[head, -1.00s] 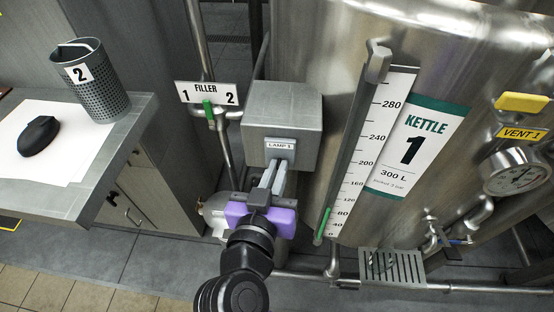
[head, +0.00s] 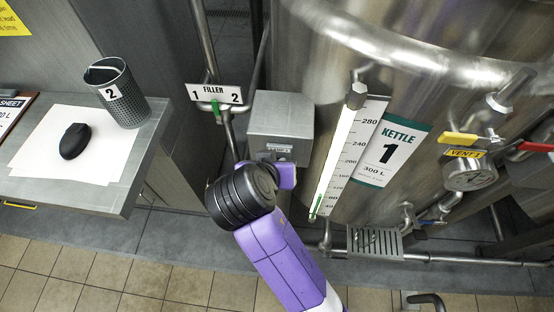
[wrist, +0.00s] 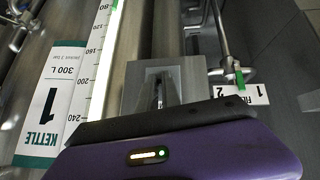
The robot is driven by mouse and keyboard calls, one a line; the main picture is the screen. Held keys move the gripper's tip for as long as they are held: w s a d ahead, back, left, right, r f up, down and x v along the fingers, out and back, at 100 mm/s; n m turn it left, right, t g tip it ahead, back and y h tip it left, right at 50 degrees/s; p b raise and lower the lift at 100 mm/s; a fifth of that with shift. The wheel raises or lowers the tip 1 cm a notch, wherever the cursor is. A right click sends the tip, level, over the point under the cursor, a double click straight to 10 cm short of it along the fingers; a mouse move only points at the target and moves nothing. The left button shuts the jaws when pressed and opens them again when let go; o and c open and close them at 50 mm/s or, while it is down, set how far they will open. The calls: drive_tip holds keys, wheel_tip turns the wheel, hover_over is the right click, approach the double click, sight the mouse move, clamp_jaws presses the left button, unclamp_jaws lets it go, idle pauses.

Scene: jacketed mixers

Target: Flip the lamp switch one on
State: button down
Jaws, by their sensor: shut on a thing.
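The grey lamp box (head: 280,118) stands in the middle of the head view, with its LAMP 1 label (head: 279,148) low on its front. In the wrist view the box (wrist: 190,72) fills the centre, upside down. My gripper (wrist: 159,88) reaches into the front of the box, its fingers close together and shut on the lamp switch. The switch itself is hidden by the fingers. In the head view my dark wrist and purple arm cover most of the gripper, just below the label.
Kettle 1 (head: 440,75) with its level gauge (head: 340,165) stands close right of the box. The filler valve with a green handle (head: 215,104) and a pipe are close left. A desk (head: 100,195) with a mesh cup (head: 119,92) and a black mouse (head: 74,141) is at left.

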idle(0.4)
drive_tip(key=c, duration=1.6)
unclamp_jaws()
drive_tip(key=shift+o, duration=0.2)
drive_tip(key=b+v, duration=0.1)
drive_tip(key=v, duration=0.7)
drive_tip(key=shift+w, duration=0.2)
drive_tip(key=shift+a+r, duration=0.1)
